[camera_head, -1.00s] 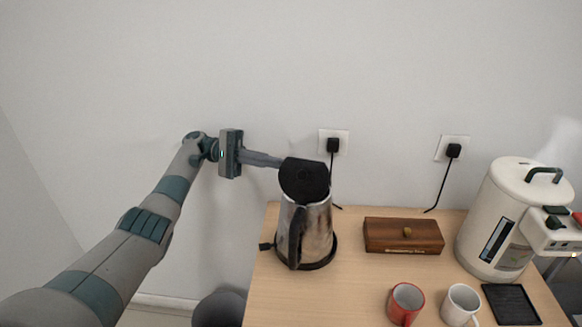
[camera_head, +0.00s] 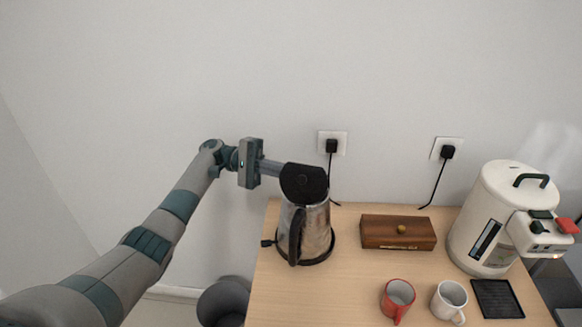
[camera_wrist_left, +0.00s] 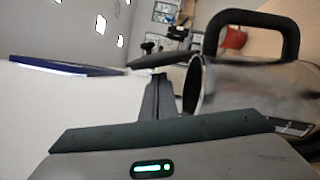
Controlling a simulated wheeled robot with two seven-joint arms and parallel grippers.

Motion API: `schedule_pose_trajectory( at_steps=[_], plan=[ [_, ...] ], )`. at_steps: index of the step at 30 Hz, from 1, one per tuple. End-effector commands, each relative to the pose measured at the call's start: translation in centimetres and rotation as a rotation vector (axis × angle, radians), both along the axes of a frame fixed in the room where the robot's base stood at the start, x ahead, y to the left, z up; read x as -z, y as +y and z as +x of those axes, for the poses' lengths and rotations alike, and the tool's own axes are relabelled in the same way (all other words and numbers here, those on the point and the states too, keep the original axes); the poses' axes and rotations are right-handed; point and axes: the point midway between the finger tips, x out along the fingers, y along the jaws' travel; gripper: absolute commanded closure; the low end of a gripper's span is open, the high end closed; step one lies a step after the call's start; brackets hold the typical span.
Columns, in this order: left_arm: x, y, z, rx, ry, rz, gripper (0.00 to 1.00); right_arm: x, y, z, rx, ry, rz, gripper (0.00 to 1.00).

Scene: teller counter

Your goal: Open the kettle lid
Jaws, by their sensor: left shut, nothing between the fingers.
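The steel kettle (camera_head: 318,231) stands on its black base at the left end of the table, its black handle toward me. Its black lid (camera_head: 306,184) is raised and tilted up from the rim. In the left wrist view, the kettle body (camera_wrist_left: 250,85) lies sideways with its mouth uncovered, and the lid (camera_wrist_left: 165,58) shows nearly edge-on beside it. My left gripper (camera_head: 280,170) is shut and empty, its fingertips at the lid's left side, seemingly behind it. Whether they touch the lid is hard to tell. My right gripper is not in view.
A wooden box (camera_head: 398,233), a red mug (camera_head: 397,298), a white mug (camera_head: 449,301) and a black tray (camera_head: 497,298) are right of the kettle. A white water boiler (camera_head: 492,225) steams at the far right. The wall with two sockets is close behind.

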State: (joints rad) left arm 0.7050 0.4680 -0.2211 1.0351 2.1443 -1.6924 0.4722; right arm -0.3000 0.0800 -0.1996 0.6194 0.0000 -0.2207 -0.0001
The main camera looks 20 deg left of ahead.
Motion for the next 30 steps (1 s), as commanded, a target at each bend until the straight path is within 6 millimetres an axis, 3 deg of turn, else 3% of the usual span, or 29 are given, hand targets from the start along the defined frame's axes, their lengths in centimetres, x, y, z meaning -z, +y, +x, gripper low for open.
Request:
schedule_pose_trajectory(
  at_steps=[4, 19, 30],
  plan=[
    [-0.4, -0.1, -0.8, 0.000, 0.001, 0.000, 1.00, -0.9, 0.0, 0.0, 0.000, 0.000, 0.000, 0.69],
    [-0.4, -0.2, -1.1, 0.000, -0.004, 0.000, 1.00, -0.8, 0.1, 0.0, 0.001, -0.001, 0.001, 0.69],
    [-0.8, -0.4, -2.6, 0.000, -0.142, 0.010, 1.00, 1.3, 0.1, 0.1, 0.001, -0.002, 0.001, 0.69]
  ],
)
